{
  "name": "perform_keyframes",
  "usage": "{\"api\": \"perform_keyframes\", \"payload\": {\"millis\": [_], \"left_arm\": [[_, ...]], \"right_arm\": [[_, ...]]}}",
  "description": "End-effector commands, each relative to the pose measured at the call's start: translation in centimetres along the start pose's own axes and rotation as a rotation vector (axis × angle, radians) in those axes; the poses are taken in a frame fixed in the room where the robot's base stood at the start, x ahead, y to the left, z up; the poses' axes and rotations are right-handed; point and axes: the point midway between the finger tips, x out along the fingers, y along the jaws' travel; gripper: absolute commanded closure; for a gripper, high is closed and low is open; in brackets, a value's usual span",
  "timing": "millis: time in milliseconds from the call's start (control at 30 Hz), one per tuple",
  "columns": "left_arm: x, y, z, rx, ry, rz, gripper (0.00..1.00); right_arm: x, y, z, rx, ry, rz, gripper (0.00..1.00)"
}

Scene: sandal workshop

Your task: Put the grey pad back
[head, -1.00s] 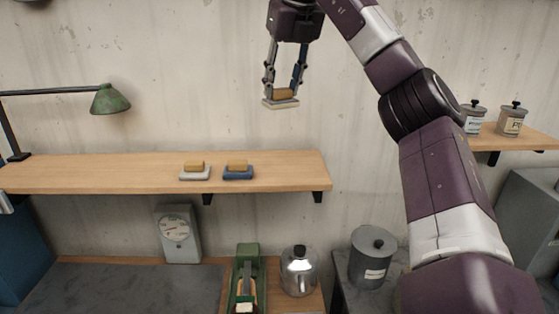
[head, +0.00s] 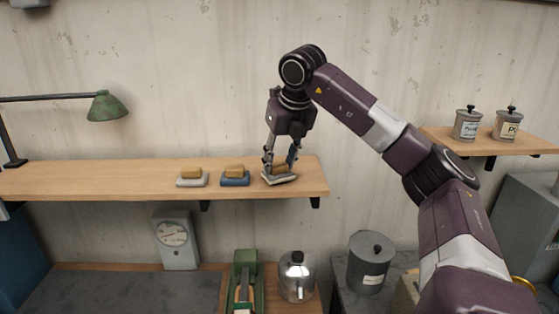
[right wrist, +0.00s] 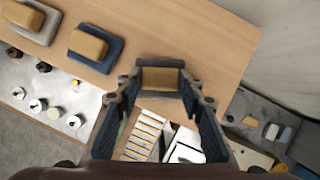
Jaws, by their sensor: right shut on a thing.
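The grey pad (head: 279,180) has a tan block on top and is in my right gripper (head: 280,164), which is shut on the block. The pad looks slightly tilted over the right end of the wooden shelf (head: 105,182); I cannot tell whether it touches the board. In the right wrist view the tan block of the grey pad (right wrist: 161,79) shows between the fingers of my right gripper (right wrist: 160,88). To its left on the shelf sit a blue pad (head: 235,182) and a pale grey pad (head: 192,183), each with a tan block. My left gripper is not in view.
A green lamp (head: 106,106) hangs over the shelf's left part. Below the shelf stand a dial gauge (head: 174,236), a green tool (head: 245,278), a metal pot (head: 296,277) and a dark canister (head: 370,262). Two labelled jars (head: 467,124) stand on the right shelf.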

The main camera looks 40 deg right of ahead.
Motion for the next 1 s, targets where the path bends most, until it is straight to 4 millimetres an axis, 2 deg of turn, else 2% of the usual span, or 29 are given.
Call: {"api": "perform_keyframes", "payload": {"millis": [400, 433, 600, 933, 1000], "left_arm": [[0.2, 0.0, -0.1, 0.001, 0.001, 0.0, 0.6], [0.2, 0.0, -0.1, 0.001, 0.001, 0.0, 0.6], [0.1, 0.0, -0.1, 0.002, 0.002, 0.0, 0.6], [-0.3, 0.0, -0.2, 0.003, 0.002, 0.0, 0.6], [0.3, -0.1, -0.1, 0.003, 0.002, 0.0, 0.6]], "right_arm": [[0.8, 0.0, -0.3, 0.0, 0.0, 0.001, 0.84], [0.8, 0.0, -0.3, 0.0, 0.0, 0.001, 0.64], [0.7, 0.0, -0.3, 0.0, 0.0, 0.001, 0.47], [0.2, 0.0, -0.1, 0.0, -0.001, 0.001, 0.47], [-0.3, 0.1, -0.1, 0.001, -0.004, 0.003, 0.47]]}}
